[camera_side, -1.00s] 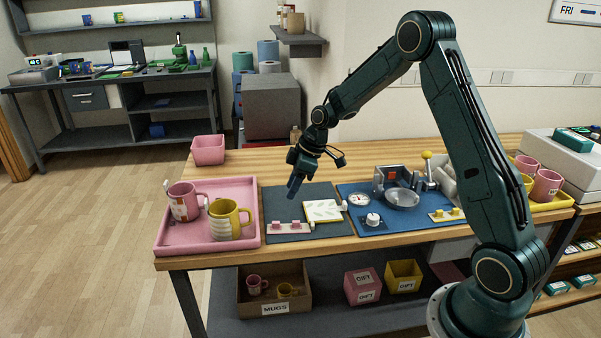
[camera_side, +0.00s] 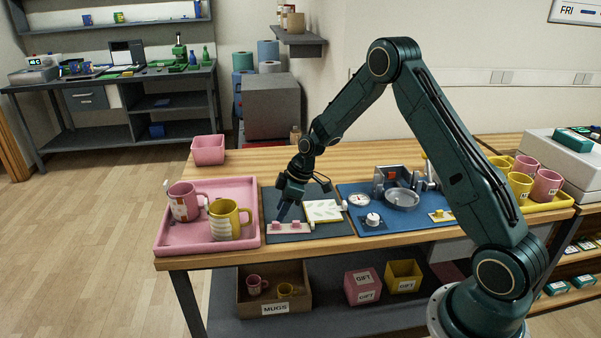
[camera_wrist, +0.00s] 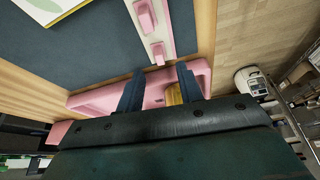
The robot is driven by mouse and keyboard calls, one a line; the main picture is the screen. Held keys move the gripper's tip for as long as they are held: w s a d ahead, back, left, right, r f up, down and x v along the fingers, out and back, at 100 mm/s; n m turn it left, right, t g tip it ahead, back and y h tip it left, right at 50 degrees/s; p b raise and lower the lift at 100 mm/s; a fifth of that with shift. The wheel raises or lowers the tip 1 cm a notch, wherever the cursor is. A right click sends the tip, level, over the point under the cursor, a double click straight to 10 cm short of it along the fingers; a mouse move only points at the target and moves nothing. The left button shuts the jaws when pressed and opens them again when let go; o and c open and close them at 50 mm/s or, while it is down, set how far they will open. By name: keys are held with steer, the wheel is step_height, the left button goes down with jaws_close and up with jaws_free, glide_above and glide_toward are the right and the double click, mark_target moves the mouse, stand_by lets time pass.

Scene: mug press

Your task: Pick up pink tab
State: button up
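Two pink tabs stand on a pale strip (camera_side: 288,229) at the front of a dark grey mat (camera_side: 271,203). The left pink tab (camera_side: 275,226) and the right pink tab (camera_side: 296,224) both show in the side view. In the wrist view one pink tab (camera_wrist: 146,16) is near the top and the other pink tab (camera_wrist: 157,51) is lower, ahead of the fingers. My gripper (camera_side: 281,214) is just above and behind the strip, pointing down. In the wrist view my gripper (camera_wrist: 160,85) has its two fingers apart, with nothing held between them.
A pink tray (camera_side: 164,239) with a pink mug (camera_side: 184,205) and a yellow mug (camera_side: 225,222) is to the left. A white and yellow board (camera_side: 324,211) lies beside the strip. A blue mat (camera_side: 377,229) with a metal bowl (camera_side: 402,199) is to the right.

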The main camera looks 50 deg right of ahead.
mark_target(276, 225)
steer(key=shift+x, duration=2.15)
jaws_close()
